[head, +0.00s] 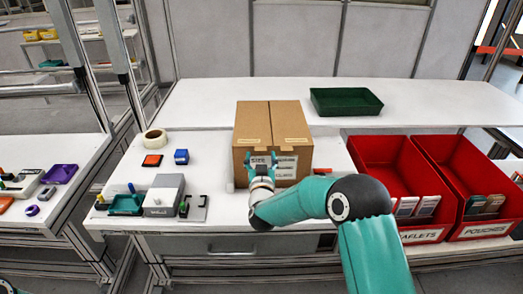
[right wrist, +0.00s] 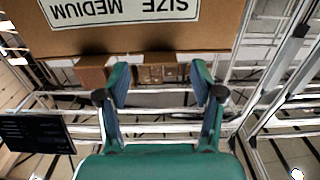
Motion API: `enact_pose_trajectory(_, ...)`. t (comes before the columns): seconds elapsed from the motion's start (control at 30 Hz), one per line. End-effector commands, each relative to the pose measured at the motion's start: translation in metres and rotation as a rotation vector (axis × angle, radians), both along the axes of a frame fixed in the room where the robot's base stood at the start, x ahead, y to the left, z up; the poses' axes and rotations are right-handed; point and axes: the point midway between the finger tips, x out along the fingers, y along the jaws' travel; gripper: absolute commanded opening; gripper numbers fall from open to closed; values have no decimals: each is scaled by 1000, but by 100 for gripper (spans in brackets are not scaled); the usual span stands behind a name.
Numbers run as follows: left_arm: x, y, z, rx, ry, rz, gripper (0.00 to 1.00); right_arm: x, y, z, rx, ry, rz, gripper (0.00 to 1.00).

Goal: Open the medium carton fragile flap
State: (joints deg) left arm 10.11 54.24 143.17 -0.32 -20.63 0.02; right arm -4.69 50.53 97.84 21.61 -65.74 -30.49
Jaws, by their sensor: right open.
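The medium carton (head: 254,118) is a brown box on the table, its top flaps closed and meeting at a centre seam. White labels (head: 286,165) are on its front. In the right wrist view the carton (right wrist: 225,25) fills the top, with an upside-down "SIZE MEDIUM" label (right wrist: 125,10). Which flap is the fragile one is not readable. My right gripper (head: 261,160) is at the carton's front face, left of centre, partly covering the labels. Its fingers (right wrist: 160,76) are spread with nothing between them; contact with the carton cannot be told. My left gripper is out of view.
A dark green tray (head: 346,90) sits on the rear table. Red bins (head: 385,150) holding packets stand at right. A tape roll (head: 154,134), an orange block (head: 152,161), a blue block (head: 181,157) and a grey fixture (head: 164,188) are at left.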

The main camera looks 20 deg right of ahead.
Motion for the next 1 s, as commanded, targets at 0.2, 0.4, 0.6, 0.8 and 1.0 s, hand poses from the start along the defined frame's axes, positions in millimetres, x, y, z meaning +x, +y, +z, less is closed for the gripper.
enact_pose_trajectory(0.2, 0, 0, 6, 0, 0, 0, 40, 19, -6, 0, 0, 0, -1, 67)
enact_pose_trajectory(0.4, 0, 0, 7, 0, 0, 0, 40, 23, -7, -1, 0, 2, 0, 67)
enact_pose_trajectory(0.6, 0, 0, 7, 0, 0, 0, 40, 23, -7, -1, 0, 1, 0, 62)
enact_pose_trajectory(0.8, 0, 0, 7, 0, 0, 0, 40, 23, -7, 0, 0, 1, -1, 28)
enact_pose_trajectory(1.0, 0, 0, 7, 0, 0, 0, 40, 23, -7, 0, 0, 0, -1, 0)
